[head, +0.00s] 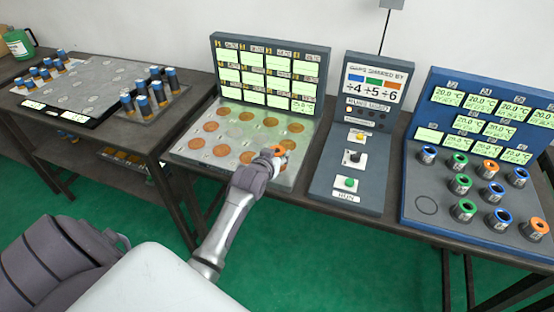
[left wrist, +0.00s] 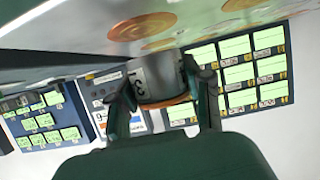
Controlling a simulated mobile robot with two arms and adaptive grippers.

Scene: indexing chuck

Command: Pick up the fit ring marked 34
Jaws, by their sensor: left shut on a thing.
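My left gripper (head: 270,157) is shut on a small ring piece (head: 279,150) at the right side of the grey station with bronze discs. From the head view its top is orange with a dark hole. In the left wrist view, which is upside down, the grey ring piece (left wrist: 158,80) sits between the two fingers of my left gripper (left wrist: 160,95). It has an orange band and dark digits; a 3 shows, and the rest is hard to read. Whether it touches the station surface is unclear. My right gripper is out of view.
The grey disc station (head: 180,149) has a back panel of lit displays (head: 268,78). To its right stand a button panel (head: 347,165) and a blue rack (head: 470,225) with several coloured rings. Blue-topped cylinders (head: 142,107) stand on the left table.

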